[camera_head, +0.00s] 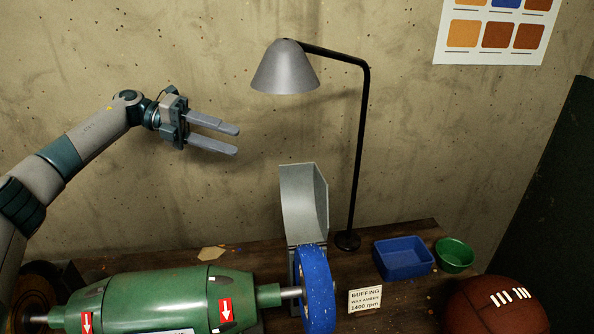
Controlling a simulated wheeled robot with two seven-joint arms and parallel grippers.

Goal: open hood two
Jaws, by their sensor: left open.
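A grey metal hood (303,205) stands tilted up above and behind the blue buffing wheel (317,290). The wheel's front and top are uncovered. The wheel sits on the right shaft of a green motor (165,298) with white-on-red arrow labels. My left gripper (237,141) is open and empty, in the air up and left of the hood, apart from it. Its fingers point right. My right gripper is out of view. At the lower left, part of a dark brown wheel (40,285) shows behind my arm; whether it has a hood I cannot tell.
A desk lamp (286,70) with a black pole stands behind the hood, its shade right of my gripper. A blue tray (403,258), green bowl (454,255), buffing sign (365,299) and brown leather ball (496,308) are at the right. The wall is behind.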

